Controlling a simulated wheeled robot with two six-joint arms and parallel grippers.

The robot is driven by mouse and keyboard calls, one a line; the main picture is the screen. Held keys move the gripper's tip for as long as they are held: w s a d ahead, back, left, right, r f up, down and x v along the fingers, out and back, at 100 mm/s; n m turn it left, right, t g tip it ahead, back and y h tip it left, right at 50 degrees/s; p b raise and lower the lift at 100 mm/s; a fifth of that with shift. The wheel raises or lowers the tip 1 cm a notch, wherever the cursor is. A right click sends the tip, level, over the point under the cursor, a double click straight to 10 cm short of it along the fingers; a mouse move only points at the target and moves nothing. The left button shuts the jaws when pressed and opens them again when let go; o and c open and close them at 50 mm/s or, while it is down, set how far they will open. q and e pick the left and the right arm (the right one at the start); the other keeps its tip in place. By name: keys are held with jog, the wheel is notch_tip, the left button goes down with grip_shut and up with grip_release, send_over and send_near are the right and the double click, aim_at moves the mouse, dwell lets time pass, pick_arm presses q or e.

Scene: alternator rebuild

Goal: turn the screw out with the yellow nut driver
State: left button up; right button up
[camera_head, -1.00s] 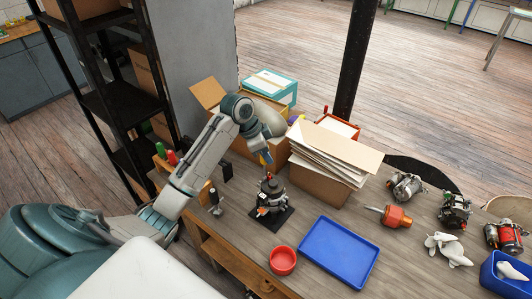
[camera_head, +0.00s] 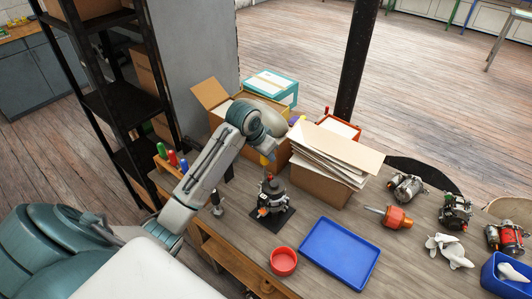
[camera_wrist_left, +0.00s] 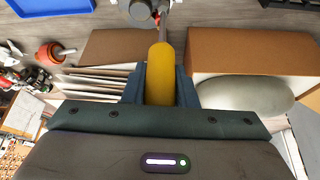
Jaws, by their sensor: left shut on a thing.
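The yellow nut driver (camera_wrist_left: 160,75) is in my left gripper (camera_wrist_left: 160,85), shut around its handle in the left wrist view. Its shaft points away from the gripper towards the alternator (camera_wrist_left: 140,12) at the top edge. In the head view the yellow handle (camera_head: 265,159) shows just below my left gripper (camera_head: 268,148), above and behind the alternator (camera_head: 271,193). The alternator stands on a black base plate (camera_head: 285,219) and has a small red part on top. I cannot make out the screw, or whether the driver tip touches anything. My right gripper is not in view.
A red bowl (camera_head: 283,262) and a blue tray (camera_head: 314,258) lie in front of the alternator. A box of papers (camera_head: 318,184) stands close on the right. Red, blue and green handles (camera_head: 172,158) stand at the left. Several machine parts lie at the far right.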

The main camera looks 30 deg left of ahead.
pick_arm(q)
jog(key=shift+r, duration=0.15)
jog(key=shift+r, duration=2.4)
jog(key=shift+s+f, duration=0.1)
jog(key=shift+s, duration=0.05)
